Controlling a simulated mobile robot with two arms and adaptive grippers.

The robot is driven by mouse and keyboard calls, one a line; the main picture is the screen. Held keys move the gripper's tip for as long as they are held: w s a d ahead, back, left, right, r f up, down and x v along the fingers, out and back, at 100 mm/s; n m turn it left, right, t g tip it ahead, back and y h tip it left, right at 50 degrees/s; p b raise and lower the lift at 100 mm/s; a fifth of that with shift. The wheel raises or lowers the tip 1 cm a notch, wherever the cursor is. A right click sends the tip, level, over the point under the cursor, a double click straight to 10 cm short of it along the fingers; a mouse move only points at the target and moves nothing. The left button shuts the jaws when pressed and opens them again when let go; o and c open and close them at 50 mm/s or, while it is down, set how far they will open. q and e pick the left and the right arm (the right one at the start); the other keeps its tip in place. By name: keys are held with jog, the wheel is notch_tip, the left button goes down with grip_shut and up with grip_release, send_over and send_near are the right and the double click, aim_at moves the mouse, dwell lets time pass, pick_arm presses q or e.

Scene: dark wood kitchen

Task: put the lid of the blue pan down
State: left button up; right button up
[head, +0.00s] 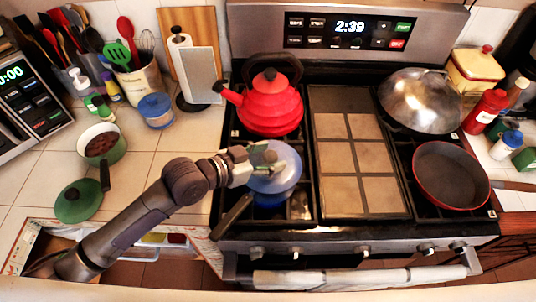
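The lid (285,179) of the blue pan is a pale blue disc over the front left burner of the stove. The blue pan (270,201) shows as a darker blue strip just below the lid, with its dark handle (232,216) pointing to the front left. The lid looks raised above the pan, but the exact gap cannot be told. My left gripper (264,158) reaches in from the left and is shut at the lid's top centre, around its knob, which its fingers mostly hide. My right gripper is not in view.
A red kettle (270,105) stands right behind the lid. A tiled griddle (355,150) lies to the right, with a wok (422,98) and a red pan (450,174) beyond. On the left counter are a green pot (115,150) and a green lid (78,201).

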pick_arm(q)
jog(key=shift+r, duration=0.2)
jog(key=b+v, duration=0.2)
jog(key=v, duration=1)
